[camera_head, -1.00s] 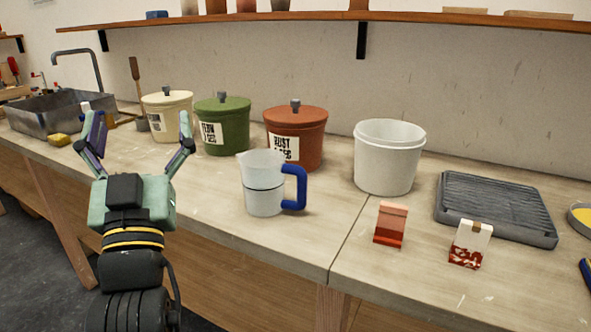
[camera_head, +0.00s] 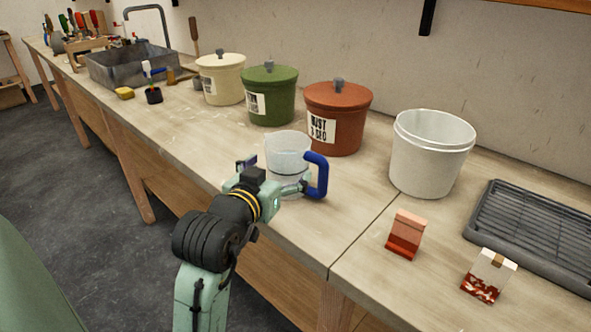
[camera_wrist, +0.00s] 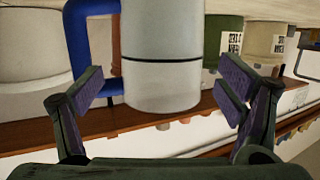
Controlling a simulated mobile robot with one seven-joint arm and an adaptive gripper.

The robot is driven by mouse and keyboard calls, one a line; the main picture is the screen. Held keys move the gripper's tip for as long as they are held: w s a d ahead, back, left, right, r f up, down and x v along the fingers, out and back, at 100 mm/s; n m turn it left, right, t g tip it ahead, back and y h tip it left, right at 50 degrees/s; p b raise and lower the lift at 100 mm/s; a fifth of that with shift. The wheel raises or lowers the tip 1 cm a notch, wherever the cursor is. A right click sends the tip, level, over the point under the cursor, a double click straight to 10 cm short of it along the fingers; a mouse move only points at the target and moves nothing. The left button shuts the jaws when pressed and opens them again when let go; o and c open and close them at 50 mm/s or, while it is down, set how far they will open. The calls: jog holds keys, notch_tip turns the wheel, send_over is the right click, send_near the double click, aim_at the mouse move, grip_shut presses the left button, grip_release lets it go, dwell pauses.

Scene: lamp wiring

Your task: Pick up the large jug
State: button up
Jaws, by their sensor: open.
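The large jug (camera_head: 288,152) is a clear, whitish jug with a dark line around it and a blue handle (camera_head: 321,178) on its right. It stands upright near the front edge of the bench. My gripper (camera_head: 272,177) is open at the jug's near side, low on its body, and partly hides its lower part. In the wrist view, the jug (camera_wrist: 162,50) appears upside down between the two spread fingers of my gripper (camera_wrist: 165,88), with gaps on both sides. The handle shows beyond the left finger. I cannot tell how deep the jug is between the fingers.
A rust canister (camera_head: 337,118), a green canister (camera_head: 269,96) and a cream canister (camera_head: 220,80) stand behind the jug. A white bucket (camera_head: 428,155) stands to the right.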

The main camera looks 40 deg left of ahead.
jog(key=p+x, duration=0.2)
jog(key=x, duration=0.3)
jog(key=shift+w+a+f, duration=0.2)
jog(key=shift+w+a, duration=0.05)
jog(key=shift+c, duration=0.2)
jog(key=c, duration=1.4)
jog(key=shift+r, duration=0.1)
jog(key=shift+c, duration=0.6)
